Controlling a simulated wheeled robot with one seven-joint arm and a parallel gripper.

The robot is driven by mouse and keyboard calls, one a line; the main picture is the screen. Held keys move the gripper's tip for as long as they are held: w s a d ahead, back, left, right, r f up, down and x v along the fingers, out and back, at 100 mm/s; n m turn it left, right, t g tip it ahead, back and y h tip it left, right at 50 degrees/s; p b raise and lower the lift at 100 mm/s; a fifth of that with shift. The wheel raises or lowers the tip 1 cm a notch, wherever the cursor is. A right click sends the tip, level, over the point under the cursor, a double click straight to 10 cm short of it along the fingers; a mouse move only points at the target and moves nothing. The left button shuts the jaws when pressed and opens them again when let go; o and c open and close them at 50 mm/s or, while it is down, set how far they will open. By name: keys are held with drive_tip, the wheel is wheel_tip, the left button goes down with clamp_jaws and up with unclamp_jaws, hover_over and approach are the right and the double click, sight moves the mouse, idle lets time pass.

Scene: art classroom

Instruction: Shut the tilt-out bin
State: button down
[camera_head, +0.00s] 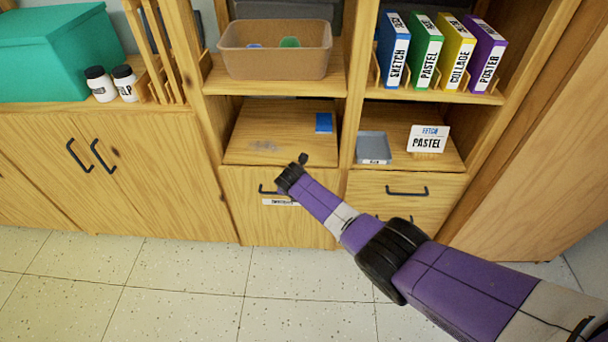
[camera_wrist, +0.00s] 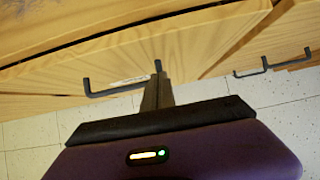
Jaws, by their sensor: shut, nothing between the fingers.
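The tilt-out bin (camera_head: 240,215) is the wooden front panel low in the middle cabinet, with a dark bar handle and a small white label. It stands close to upright; I cannot tell exactly how far it leans out. In the wrist view, its panel (camera_wrist: 60,85) shows a narrow dark gap along its upper edge. My gripper (camera_head: 303,159) is shut and empty, near the panel's top edge, above the right end of the handle. In the wrist view, my gripper (camera_wrist: 157,82) overlaps the handle's (camera_wrist: 105,94) right end; contact cannot be told. My wrist hides part of the handle and label.
Drawers (camera_head: 405,190) with similar handles are right of the bin. Above them are a grey tray (camera_head: 373,146) and a pastel card (camera_head: 428,139). A blue piece (camera_head: 323,122) lies on the shelf above the bin. Closed doors (camera_head: 90,165) stand left. The tiled floor (camera_head: 180,280) is clear.

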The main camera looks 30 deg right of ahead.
drive_tip(key=w+r+p+v, duration=0.1)
drive_tip(key=p+v, duration=0.3)
drive_tip(key=v, duration=0.6)
drive_tip(key=shift+w+d, duration=0.25)
drive_tip(key=shift+d, duration=0.1)
